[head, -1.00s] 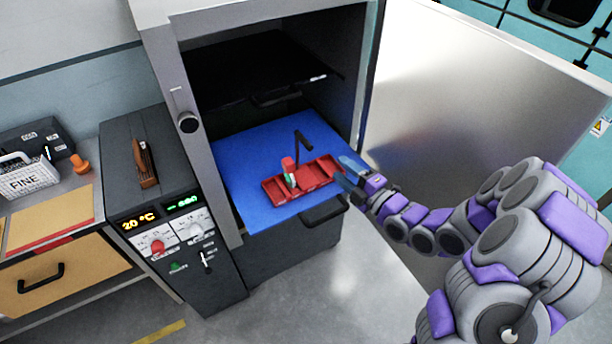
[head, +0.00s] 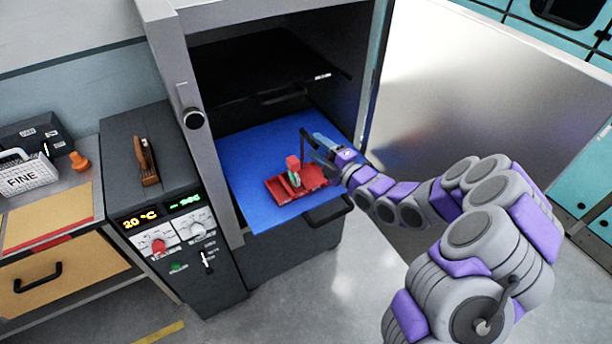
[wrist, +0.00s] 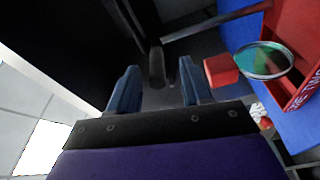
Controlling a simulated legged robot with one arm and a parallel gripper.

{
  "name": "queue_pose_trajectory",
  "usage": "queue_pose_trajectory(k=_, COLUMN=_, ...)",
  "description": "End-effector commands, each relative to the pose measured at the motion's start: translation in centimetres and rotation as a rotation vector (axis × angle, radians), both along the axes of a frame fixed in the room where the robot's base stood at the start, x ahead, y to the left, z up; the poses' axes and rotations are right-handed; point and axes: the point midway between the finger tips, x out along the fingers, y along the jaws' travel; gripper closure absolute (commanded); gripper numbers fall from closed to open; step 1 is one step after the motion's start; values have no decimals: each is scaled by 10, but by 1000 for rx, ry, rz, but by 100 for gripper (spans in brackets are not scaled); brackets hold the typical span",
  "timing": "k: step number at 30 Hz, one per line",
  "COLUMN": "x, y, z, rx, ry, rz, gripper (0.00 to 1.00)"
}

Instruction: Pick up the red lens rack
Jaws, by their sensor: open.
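The red lens rack (head: 283,189) lies on the blue shelf mat (head: 246,163) in the open cabinet. It has a raised red block and an upright dark handle (head: 304,142) behind it. In the wrist view the red rack (wrist: 292,40) shows at the upper right, with a round greenish lens (wrist: 265,61) and a red knob beside it. My gripper (head: 321,146) is open above the rack's right end, near the handle. In the wrist view my gripper's two blue fingers (wrist: 157,90) are apart, with a dark bar end between them, farther off. The gripper hides part of the rack's right end.
A dark upper shelf (head: 262,70) sits above the blue mat. The cabinet door (head: 480,95) stands open at the right. A control unit (head: 165,200) with dials and a bench with a white basket (head: 24,177) stand at the left.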

Motion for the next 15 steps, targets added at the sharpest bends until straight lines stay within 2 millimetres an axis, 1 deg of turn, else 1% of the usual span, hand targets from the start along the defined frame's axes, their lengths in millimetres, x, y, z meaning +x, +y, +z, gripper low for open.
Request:
queue_pose_trajectory(k=5, x=5, y=4, z=1, rx=4, ry=-1, rz=0, gripper=51)
queue_pose_trajectory(k=15, x=27, y=31, z=1, rx=1, ry=-1, rz=1, gripper=51)
